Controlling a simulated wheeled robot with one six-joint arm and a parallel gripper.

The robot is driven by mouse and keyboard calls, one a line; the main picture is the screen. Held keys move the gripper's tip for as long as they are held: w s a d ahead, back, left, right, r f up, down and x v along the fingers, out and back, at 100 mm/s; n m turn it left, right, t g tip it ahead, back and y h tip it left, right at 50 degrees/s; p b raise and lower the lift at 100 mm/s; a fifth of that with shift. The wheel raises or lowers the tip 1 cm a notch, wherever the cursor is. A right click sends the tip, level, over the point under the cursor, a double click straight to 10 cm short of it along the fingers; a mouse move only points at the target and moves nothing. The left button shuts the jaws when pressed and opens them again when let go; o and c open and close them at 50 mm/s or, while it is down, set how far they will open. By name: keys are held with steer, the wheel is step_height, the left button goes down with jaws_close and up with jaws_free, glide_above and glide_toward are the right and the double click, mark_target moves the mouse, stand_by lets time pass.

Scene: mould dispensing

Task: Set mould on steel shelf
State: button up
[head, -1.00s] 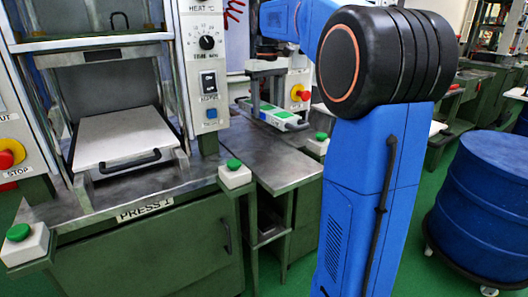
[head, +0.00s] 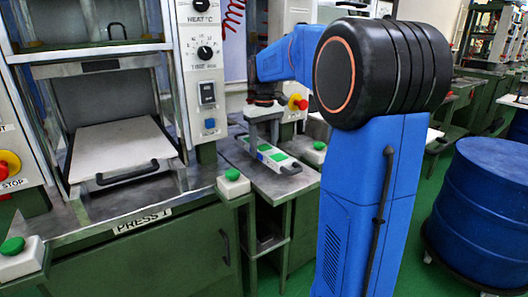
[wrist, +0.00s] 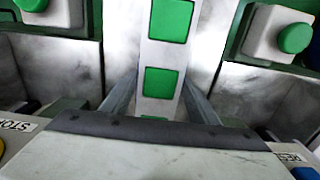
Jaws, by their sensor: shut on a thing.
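The mould is a long white bar with green square pads and a dark handle at its near end; it shows in the head view (head: 272,157) and runs up the middle of the wrist view (wrist: 160,55). My gripper (head: 263,135) is shut on the mould from above; its fingers flank the mould in the wrist view (wrist: 158,98). The steel shelf (head: 286,186) is the narrow grey metal top right of Press 1. The mould hangs over this shelf, roughly level; whether it touches the surface I cannot tell.
Press 1 stands left with its pale plate (head: 122,148) out. Green-button boxes flank the shelf, one on the left (head: 233,184) and one on the right (head: 315,154). A control column (head: 205,80) rises behind left. A blue drum (head: 485,205) stands at right.

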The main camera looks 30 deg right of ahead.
steer(key=shift+f, duration=0.95)
steer(key=shift+f, duration=0.15)
steer(key=o, duration=1.7)
step_height(320, 180, up, 12)
steer(key=s+a+f+t, duration=0.1)
steer(key=s+a, duration=0.4)
steer(key=s, duration=0.2)
steer(key=s+a+f+t, duration=0.1)
steer(key=s+a+f, duration=0.2)
steer(key=s+f, duration=0.3)
steer(key=s+a+f+t, duration=0.1)
steer(key=s+a+f, duration=0.3)
steer(key=s, duration=0.5)
steer(key=s+a+f+t, duration=0.1)
steer(key=s+a+f, duration=0.2)
steer(key=s+f, duration=0.5)
steer(key=shift+s+a+f+t, duration=0.1)
steer(key=shift+a+f+t, duration=0.25)
steer(key=shift+a+t, duration=0.05)
